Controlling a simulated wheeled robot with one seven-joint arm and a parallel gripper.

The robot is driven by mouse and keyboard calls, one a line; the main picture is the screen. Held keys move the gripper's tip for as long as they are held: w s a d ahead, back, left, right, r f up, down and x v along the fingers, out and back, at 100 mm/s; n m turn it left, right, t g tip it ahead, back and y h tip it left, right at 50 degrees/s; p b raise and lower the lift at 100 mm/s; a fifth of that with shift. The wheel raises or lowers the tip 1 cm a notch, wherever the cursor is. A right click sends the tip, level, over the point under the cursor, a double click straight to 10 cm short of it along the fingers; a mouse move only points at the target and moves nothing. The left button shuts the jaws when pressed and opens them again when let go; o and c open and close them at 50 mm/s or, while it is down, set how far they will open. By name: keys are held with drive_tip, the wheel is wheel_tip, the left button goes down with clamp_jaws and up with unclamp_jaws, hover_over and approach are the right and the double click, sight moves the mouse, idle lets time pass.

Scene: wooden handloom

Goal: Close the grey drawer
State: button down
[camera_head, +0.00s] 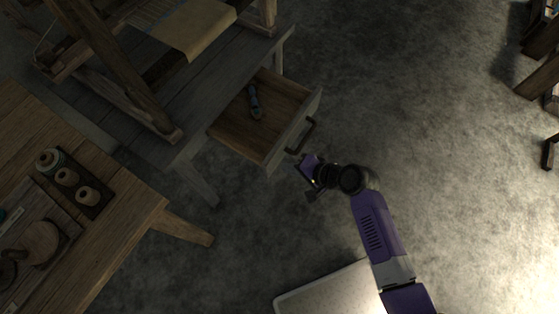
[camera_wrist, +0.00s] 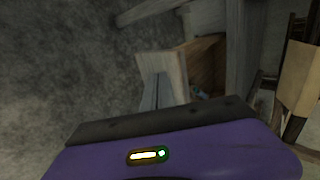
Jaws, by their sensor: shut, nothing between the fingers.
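The grey drawer (camera_head: 292,133) is pulled out of the grey table, with its wooden inside showing. A dark bar handle (camera_head: 309,134) is on its front. A small blue object (camera_head: 255,100) lies inside the drawer. My gripper (camera_head: 299,168) is shut and empty, just outside the drawer front, near the handle's lower end. I cannot tell whether it touches the drawer. In the wrist view the grey drawer front (camera_wrist: 172,66) stands close beyond the gripper, with part of the open inside to its right.
The grey table (camera_head: 212,92) carries a wooden loom frame (camera_head: 115,68) with tan cloth (camera_head: 190,25). The floor (camera_head: 420,110) right of the drawer is clear.

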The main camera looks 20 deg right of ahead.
sight(271, 160)
drive_tip(key=shift+w+a+r, duration=0.1)
drive_tip(key=shift+w+a, duration=0.45)
drive_tip(key=shift+w, duration=0.25)
drive_tip(key=shift+w+a, duration=0.5)
drive_tip(key=shift+w, duration=0.25)
drive_tip(key=shift+w+a, duration=0.35)
drive_tip(key=shift+w, duration=0.05)
drive_tip(key=w+a+b, duration=0.1)
drive_tip(key=w+a, duration=0.3)
drive_tip(key=w, duration=0.1)
drive_tip(key=w+a+b, duration=0.2)
drive_tip(key=w+a, duration=0.2)
drive_tip(key=w, duration=0.2)
drive_tip(key=w+a+b, duration=0.2)
drive_tip(key=w+a, duration=0.2)
drive_tip(key=w, duration=0.2)
drive_tip(key=shift+w+a, duration=0.2)
drive_tip(key=shift+a, duration=0.1)
drive_tip(key=shift+s+d, duration=0.1)
